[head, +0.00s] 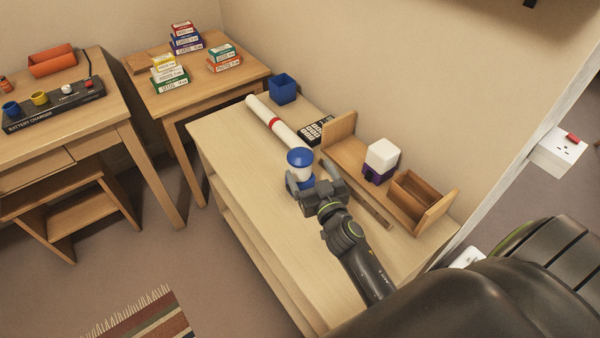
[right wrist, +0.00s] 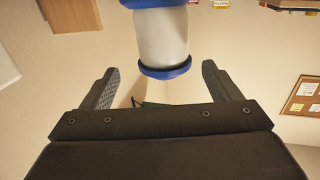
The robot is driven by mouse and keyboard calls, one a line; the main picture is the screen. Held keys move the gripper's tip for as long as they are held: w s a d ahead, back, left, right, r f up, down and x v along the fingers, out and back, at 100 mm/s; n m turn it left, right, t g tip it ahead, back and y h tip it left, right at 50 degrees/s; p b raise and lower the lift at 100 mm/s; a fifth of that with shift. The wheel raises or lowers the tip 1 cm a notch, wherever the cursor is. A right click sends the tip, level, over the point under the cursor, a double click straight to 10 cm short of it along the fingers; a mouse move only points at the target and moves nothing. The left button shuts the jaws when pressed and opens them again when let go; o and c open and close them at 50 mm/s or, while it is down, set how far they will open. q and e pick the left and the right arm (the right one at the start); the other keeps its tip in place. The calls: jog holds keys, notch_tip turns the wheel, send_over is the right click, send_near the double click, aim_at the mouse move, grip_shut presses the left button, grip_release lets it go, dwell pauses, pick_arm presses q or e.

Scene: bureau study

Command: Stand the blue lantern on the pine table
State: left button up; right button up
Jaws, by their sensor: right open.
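The blue lantern (head: 299,157), with a blue top, a pale body and a blue base, stands upright on the long light-wood cabinet top (head: 230,135). My right gripper (head: 311,183) is open beside the lantern, its fingers at the lantern's lower part. In the right wrist view, the lantern (right wrist: 162,38) shows between and just beyond the two open fingers (right wrist: 158,78); I see no finger touching it. A light-wood table with stacked boxes (head: 205,90) stands at the back left; I cannot tell for sure which table is the pine one. My left gripper is out of view.
A desk with a battery charger (head: 55,104) is at left. The cabinet's front left is bare.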

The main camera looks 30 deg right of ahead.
aim_at(298, 154)
jog(key=shift+w+d, duration=0.15)
jog(key=shift+w, duration=1.05)
jog(key=w, duration=0.4)
jog(key=shift+f, duration=0.1)
jog(key=shift+w, duration=0.65)
jog(key=shift+c, duration=0.3)
